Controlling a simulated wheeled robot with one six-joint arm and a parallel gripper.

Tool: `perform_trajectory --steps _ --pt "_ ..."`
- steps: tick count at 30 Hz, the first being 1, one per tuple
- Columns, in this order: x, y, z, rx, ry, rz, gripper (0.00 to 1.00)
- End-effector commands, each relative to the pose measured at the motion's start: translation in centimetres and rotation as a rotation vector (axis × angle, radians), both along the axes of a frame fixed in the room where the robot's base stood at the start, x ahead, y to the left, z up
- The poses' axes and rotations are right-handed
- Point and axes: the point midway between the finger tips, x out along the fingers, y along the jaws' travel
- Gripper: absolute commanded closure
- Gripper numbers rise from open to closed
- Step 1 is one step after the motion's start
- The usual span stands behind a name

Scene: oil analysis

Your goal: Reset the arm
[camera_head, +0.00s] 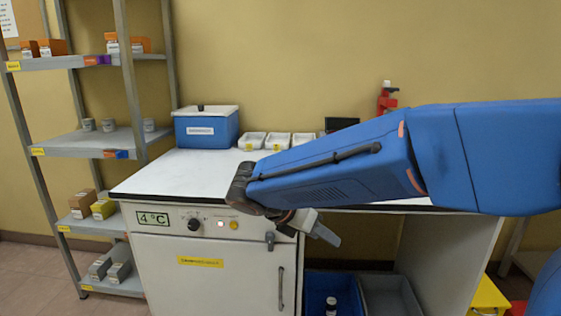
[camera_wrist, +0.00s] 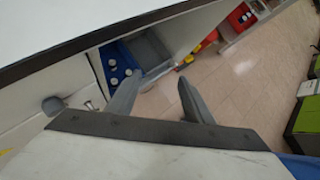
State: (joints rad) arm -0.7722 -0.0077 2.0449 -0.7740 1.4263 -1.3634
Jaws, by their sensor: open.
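My blue arm reaches in from the right in the head view, across the front of the white bench (camera_head: 165,180). My gripper (camera_head: 328,238) hangs at the arm's end, in front of the bench's front edge and beside the cabinet's upper right corner. In the wrist view my gripper (camera_wrist: 158,88) shows two grey fingers spread apart with nothing between them. The floor (camera_wrist: 225,85) shows beyond the fingers. The gripper's far side is hidden in the head view.
A blue cooler box (camera_head: 206,130) and several small white trays (camera_head: 251,141) stand on the bench. A cabinet (camera_head: 215,275) with a 4°C display is below. Blue and grey bins (camera_head: 390,297) sit under the bench. A shelf rack (camera_head: 90,142) stands left. The bench's left top is clear.

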Motion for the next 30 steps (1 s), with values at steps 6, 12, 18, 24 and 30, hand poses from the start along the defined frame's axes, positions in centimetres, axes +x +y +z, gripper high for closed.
perform_trajectory --steps 6,12,18,24,30 --pt "-3.8 -7.5 -0.4 0.263 -0.137 -0.341 0.53" --pt "-7.9 -12.3 -1.2 0.485 -0.273 -0.671 0.53" --pt "-12.2 -15.6 -2.2 0.695 -0.416 -1.016 0.53" --pt "-16.2 -17.6 -3.3 0.893 -0.562 -1.371 0.53" --pt "-19.7 -18.6 -4.5 1.082 -0.706 -1.726 0.53"
